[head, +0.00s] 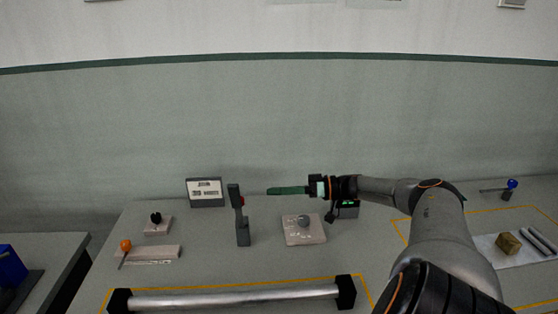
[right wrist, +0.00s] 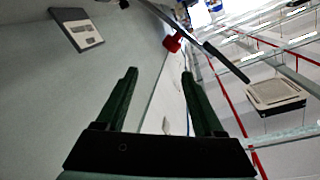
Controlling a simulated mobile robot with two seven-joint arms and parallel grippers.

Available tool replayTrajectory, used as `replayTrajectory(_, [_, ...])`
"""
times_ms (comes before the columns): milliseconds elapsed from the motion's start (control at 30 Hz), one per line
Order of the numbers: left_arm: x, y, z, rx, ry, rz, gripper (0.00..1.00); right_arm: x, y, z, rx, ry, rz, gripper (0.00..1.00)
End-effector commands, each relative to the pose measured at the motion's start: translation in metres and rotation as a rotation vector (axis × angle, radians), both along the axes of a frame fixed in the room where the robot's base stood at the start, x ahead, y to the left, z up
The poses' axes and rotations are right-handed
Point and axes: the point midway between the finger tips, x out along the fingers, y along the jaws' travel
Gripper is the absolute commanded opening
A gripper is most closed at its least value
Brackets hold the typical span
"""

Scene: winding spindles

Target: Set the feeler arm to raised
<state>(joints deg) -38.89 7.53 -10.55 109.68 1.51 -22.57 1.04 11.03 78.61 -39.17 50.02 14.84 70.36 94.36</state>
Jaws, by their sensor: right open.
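My left gripper is out of view.
A small display (head: 206,191) stands behind the post. A plate with a grey knob (head: 304,220) lies right of it. An orange-ball lever (head: 125,246) and a black knob (head: 156,217) are left. A silver roller (head: 235,296) spans the front.

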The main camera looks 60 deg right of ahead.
Motion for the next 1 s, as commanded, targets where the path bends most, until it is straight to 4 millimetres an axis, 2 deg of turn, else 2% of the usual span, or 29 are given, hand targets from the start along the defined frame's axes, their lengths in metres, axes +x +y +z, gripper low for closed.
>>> replayTrajectory(333, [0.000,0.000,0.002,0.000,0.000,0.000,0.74,0.000,0.000,0.000,-0.001,0.001,0.000,0.69])
replayTrajectory(467, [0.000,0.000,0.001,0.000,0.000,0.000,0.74,-0.007,-0.005,-0.001,-0.001,0.004,-0.002,0.69])
replayTrajectory(567, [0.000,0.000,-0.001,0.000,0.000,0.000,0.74,-0.019,-0.013,0.000,-0.003,0.006,-0.002,0.69])
replayTrajectory(800, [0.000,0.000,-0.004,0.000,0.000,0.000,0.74,-0.062,-0.040,0.004,-0.004,0.008,-0.003,0.69])
replayTrajectory(1000, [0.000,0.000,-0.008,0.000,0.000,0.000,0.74,-0.091,-0.059,0.007,-0.003,0.002,-0.003,0.69])
